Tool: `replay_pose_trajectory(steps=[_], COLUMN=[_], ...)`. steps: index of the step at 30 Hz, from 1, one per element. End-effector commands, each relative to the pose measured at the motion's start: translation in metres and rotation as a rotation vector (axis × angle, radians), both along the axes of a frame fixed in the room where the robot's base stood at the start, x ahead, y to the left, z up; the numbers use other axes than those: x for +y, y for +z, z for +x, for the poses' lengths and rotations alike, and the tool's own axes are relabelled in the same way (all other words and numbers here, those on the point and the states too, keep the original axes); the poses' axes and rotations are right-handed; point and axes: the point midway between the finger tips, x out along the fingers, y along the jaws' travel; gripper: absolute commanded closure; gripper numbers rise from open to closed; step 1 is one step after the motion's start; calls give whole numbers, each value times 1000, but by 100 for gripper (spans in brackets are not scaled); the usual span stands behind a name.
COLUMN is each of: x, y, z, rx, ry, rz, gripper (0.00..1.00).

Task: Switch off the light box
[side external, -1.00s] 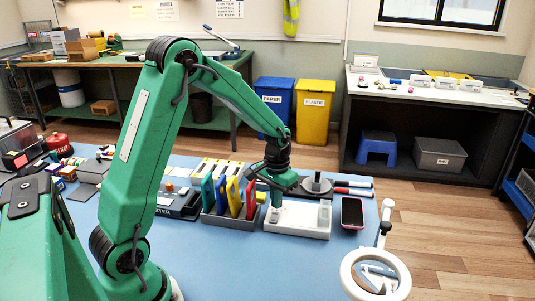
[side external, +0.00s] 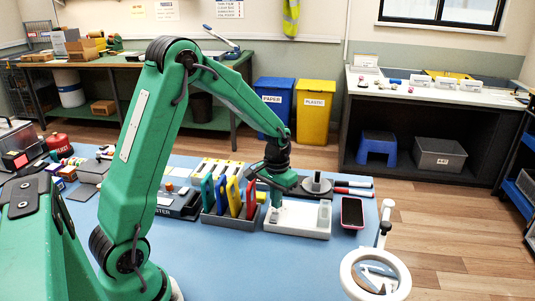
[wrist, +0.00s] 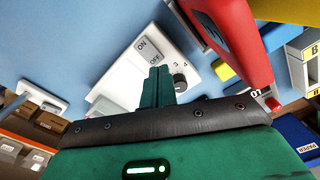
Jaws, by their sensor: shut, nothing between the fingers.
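My gripper (side external: 275,204) points down over the left end of the light box. In the wrist view my gripper (wrist: 158,74) is shut and empty, its tips close to the OFF end of the switch. I cannot tell whether they touch it. Whether the box is lit is also unclear.
A rack (side external: 225,224) with red, yellow, blue and green slabs stands close to the left of my gripper. A phone (side external: 352,212) lies right of the light box. A ring magnifier (side external: 401,272) stands at the front right. The mat in front of the box is clear.

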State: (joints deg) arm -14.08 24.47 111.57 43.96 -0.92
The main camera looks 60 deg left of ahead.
Motion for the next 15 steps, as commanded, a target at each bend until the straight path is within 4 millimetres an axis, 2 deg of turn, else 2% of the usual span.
replay_pose_trajectory(steps=[15], x=[0], y=[-5], z=[0], rx=[0], ry=[0], rz=[0], gripper=[100])
